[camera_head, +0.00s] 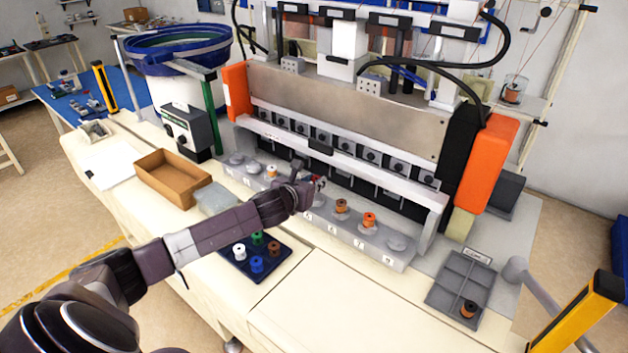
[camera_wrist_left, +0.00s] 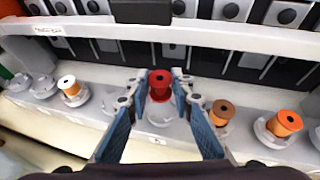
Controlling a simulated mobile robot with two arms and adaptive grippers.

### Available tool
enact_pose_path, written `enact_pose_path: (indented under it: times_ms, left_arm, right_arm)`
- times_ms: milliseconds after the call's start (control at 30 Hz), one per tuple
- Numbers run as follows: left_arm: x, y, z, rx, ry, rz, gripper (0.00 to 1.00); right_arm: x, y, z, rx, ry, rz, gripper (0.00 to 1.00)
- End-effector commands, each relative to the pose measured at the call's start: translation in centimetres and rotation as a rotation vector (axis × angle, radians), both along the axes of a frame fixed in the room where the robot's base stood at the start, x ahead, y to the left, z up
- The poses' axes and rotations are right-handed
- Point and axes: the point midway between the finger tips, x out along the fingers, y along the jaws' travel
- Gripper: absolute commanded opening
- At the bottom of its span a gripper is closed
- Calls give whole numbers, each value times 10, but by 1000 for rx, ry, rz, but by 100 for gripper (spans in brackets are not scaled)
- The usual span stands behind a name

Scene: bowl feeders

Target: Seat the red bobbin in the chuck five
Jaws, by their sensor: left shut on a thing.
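The red bobbin (camera_wrist_left: 160,82) is upright between the two blue-padded fingers of my left gripper (camera_wrist_left: 159,90) in the left wrist view. The fingers are shut on it. A pale empty-looking chuck (camera_wrist_left: 163,119) shows just below and in front of the bobbin, between the white bobbin's chuck and the brown bobbin's chuck. I cannot tell whether the red bobbin touches it; its number is not readable. In the head view my left gripper (camera_head: 314,184) is at the chuck row, and the arm hides some chucks. My right gripper is not in view.
The machine's overhanging rail (camera_head: 330,160) is close behind.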

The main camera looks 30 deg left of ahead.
Motion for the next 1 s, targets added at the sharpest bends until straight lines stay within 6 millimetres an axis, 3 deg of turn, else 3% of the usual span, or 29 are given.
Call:
enact_pose_path:
  times_ms: [1000]
  left_arm:
    - [0, 0, -10, 0, 0, -1, 5]
  right_arm:
    - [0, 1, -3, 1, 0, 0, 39]
